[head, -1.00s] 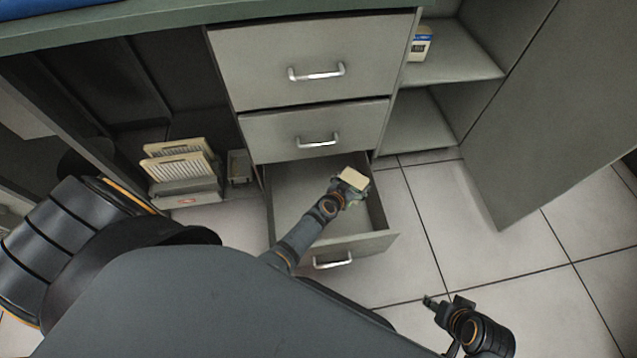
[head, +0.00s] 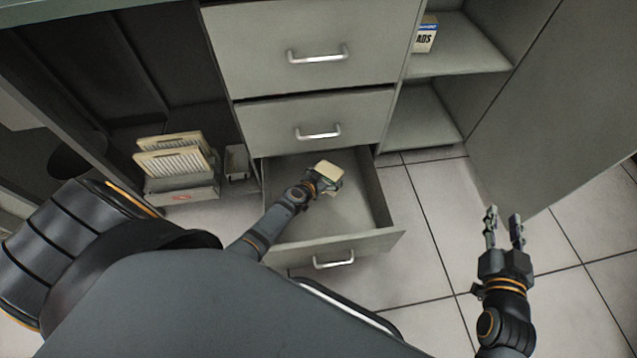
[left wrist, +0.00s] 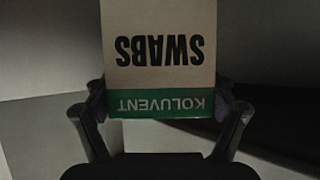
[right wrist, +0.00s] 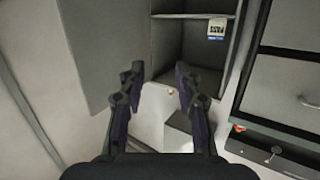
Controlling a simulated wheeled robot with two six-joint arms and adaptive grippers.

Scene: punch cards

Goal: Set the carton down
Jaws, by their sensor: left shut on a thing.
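The carton (head: 326,169) is a small cream box in my left gripper (head: 325,186), over the open bottom drawer (head: 345,212). In the left wrist view the carton (left wrist: 158,40) shows upside-down print, "SWABS" and "KOLUVENT", with a green band. The left gripper's fingers (left wrist: 160,125) are closed on its two sides. Whether the carton touches the drawer floor I cannot tell. My right gripper (head: 504,228) is open and empty, above the tiled floor at the right. Its spread fingers also show in the right wrist view (right wrist: 157,90).
A white and blue carton marked "ADS" (head: 427,35) stands on the upper shelf (head: 455,62) of the open cabinet. The cabinet door (head: 560,90) stands open at the right. Cream slatted panels (head: 172,162) stand in a grey holder left of the drawers. The lower shelf compartment is empty.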

